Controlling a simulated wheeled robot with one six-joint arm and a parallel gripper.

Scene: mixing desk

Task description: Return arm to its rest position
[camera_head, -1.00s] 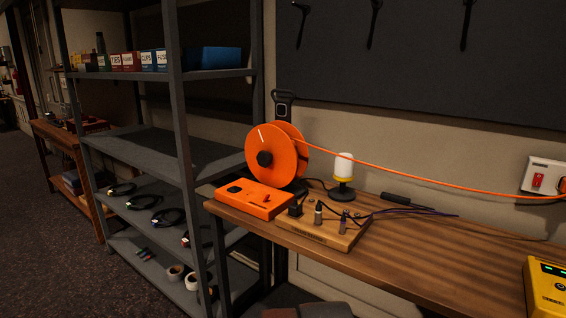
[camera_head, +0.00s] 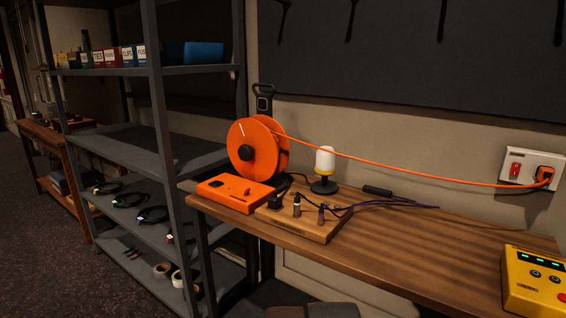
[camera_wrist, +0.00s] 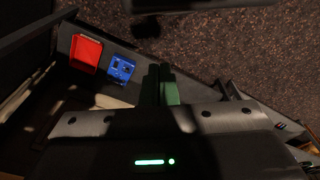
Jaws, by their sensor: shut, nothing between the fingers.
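My gripper (camera_wrist: 160,72) shows in the wrist view as two green fingers side by side, shut with nothing between them. It points over a dark surface with speckled floor beyond. My arm and gripper are out of the head view, so the whole arm's pose cannot be seen.
The wooden desk (camera_head: 400,258) bears an orange cable reel (camera_head: 250,146), a white lamp (camera_head: 325,162) and a yellow box (camera_head: 535,285). An orange cable runs to a wall outlet (camera_head: 516,153). Metal shelves (camera_head: 150,148) stand left. A red tray (camera_wrist: 86,52) and blue block (camera_wrist: 117,69) lie left of my gripper.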

